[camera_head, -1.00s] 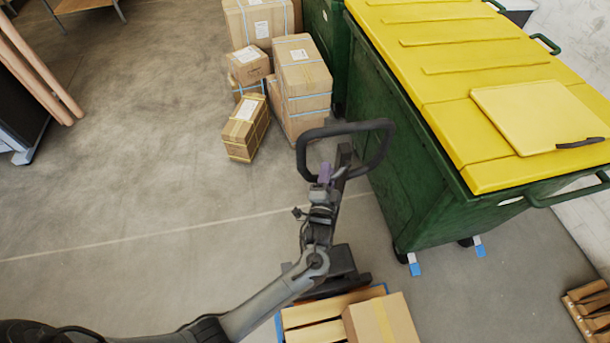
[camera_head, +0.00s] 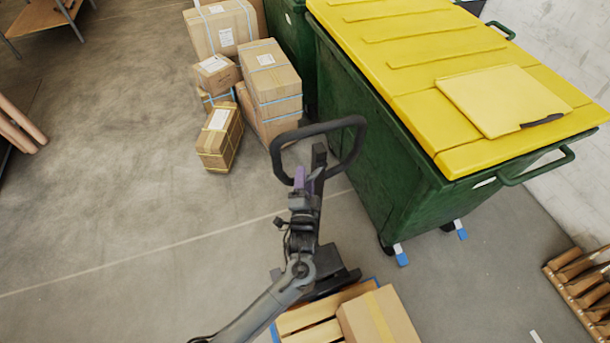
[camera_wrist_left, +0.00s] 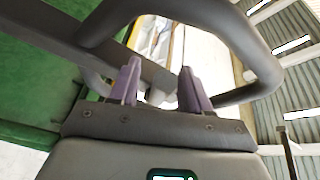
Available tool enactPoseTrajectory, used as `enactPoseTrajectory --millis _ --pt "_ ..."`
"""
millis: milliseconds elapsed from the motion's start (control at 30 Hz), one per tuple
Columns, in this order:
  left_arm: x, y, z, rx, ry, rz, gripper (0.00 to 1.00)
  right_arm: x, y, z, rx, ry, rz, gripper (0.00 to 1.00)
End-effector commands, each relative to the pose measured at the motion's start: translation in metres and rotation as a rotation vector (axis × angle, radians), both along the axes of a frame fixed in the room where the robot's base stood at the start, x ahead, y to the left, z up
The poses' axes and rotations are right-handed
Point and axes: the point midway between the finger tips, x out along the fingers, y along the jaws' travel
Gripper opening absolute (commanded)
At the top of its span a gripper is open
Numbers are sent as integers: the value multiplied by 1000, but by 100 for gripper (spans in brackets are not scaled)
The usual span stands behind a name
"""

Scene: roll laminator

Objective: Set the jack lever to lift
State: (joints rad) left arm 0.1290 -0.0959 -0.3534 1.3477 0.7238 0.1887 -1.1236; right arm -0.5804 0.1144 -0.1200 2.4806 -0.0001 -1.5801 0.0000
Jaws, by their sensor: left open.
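The jack's black loop handle (camera_head: 357,140) stands in the middle of the head view, above the jack's dark body (camera_head: 343,277). In the left wrist view, the handle (camera_wrist_left: 225,25) curves around and past my fingers. My left gripper (camera_head: 304,178) is at the lower part of the loop, its purple fingers pointing into it. In the left wrist view the gripper (camera_wrist_left: 160,75) is open, with a gap between the fingers. A small pale piece shows in that gap; I cannot tell whether it is the lever. The lever is not clear in the head view. My right gripper is not in view.
A green bin (camera_head: 375,150) with a yellow lid (camera_head: 410,60) stands close to the handle's right. Stacked cartons (camera_head: 270,85) stand behind. A carton (camera_head: 378,318) sits on a wooden pallet (camera_head: 305,317) at the jack. The floor on the left is open.

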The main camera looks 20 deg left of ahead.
Motion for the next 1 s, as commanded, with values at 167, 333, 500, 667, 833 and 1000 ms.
enactPoseTrajectory --millis 167,333,500,667,833,1000 --pt "-28 -11 -5 -1 2 0 47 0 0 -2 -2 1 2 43" --pt "-56 -21 -8 -1 3 0 47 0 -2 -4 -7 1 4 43" --pt "-76 -28 -10 -2 2 0 47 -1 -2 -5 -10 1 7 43" --pt "-86 -32 -10 -1 0 1 47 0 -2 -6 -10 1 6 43" --pt "-88 -33 -10 0 0 1 47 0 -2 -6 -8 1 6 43" --pt "-88 -33 -10 -1 1 0 47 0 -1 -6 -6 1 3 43"
